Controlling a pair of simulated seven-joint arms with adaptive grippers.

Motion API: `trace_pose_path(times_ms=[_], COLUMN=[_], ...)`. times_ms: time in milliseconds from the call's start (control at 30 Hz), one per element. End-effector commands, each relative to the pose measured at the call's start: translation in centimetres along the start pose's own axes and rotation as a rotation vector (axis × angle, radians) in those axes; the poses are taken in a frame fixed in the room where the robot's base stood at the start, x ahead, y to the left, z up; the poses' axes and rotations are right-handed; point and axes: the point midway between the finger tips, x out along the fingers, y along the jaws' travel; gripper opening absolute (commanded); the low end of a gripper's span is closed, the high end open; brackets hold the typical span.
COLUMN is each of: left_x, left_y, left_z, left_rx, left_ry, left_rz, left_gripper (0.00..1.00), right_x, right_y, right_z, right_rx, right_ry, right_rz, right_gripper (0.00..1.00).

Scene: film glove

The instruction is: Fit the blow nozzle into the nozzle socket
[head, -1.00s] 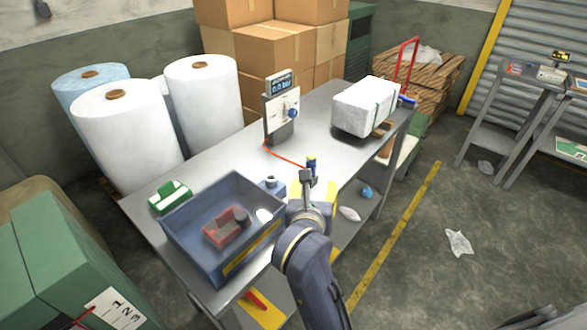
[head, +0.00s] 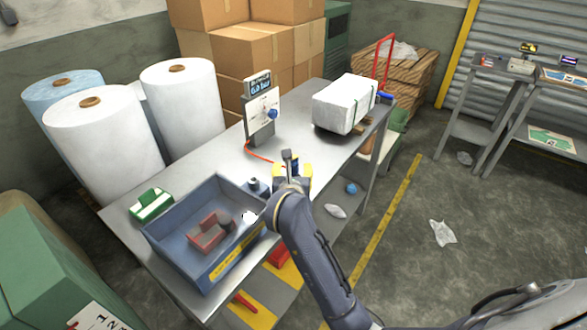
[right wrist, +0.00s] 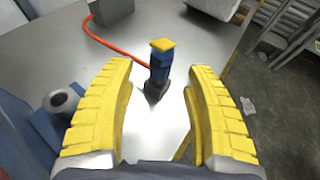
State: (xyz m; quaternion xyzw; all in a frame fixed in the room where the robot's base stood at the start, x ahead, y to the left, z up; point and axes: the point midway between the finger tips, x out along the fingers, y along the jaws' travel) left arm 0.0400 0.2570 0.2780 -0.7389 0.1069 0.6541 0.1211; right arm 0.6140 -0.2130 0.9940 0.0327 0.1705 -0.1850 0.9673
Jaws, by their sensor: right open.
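The blow nozzle (right wrist: 159,70) has a yellow cap, a blue body and a dark tapered lower end. It stands upright on the steel table, with the red hose running to it. My right gripper (right wrist: 160,82) is open; its yellow fingers are on either side of the nozzle with gaps, and the nozzle is beyond the fingertips. My left gripper is not in view.
A blue bin (head: 165,245) with a red object (head: 206,236) stands left of the socket. A gauge stand (head: 261,110) is behind the nozzle, at the hose's other end. A white wrapped block (head: 342,104) sits at the far right. The table between them is clear.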

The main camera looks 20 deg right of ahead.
Motion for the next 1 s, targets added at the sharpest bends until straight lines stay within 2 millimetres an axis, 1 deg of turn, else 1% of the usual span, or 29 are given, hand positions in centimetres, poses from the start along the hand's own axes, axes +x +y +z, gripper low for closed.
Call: trace_pose_path(times_ms=[167,400,500,633,900,1000], left_x=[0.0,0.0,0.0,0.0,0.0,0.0], left_y=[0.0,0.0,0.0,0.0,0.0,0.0], left_z=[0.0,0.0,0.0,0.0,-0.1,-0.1], left_rx=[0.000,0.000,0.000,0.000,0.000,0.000], left_ry=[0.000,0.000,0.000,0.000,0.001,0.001], left_rz=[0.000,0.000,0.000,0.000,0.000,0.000], left_gripper=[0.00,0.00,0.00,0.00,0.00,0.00], right_x=[1.0,3.9,4.8,5.3,5.3,5.3], right_y=[0.0,-0.2,-0.1,-0.1,-0.1,-0.1], right_z=[-0.2,-0.3,-0.4,-0.4,-0.4,-0.4], right_rx=[-0.002,-0.002,-0.001,-0.001,0.000,0.000], right_ry=[0.002,0.001,0.001,0.002,0.001,0.001], right_rz=[0.000,-0.002,0.000,-0.001,0.000,0.000], right_gripper=[0.54,0.54,0.54,0.54,0.54,0.42])
